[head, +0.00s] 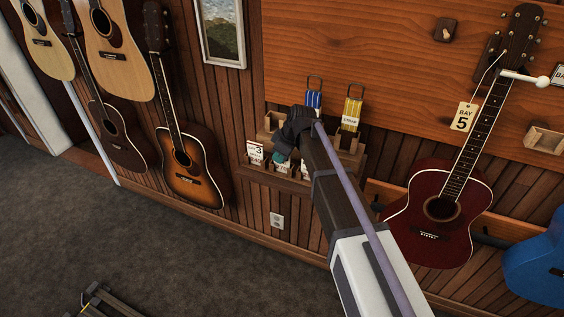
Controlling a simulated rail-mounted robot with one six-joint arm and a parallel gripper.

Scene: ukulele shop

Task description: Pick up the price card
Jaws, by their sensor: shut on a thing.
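My dark gripper (283,153) is at the small wooden wall rack (352,158), seen from behind and above. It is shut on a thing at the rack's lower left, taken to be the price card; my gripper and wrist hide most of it. A small teal patch shows at the fingertips. White cards with black print stand along the rack's lower row: one reading BAY 3 (255,149) just left of my gripper, and others partly covered below it. Whether the held card touches the rack cannot be told.
Blue packets (313,100) and yellow packets (351,113) stand in the upper rack. The grey floor (130,235) is largely clear.

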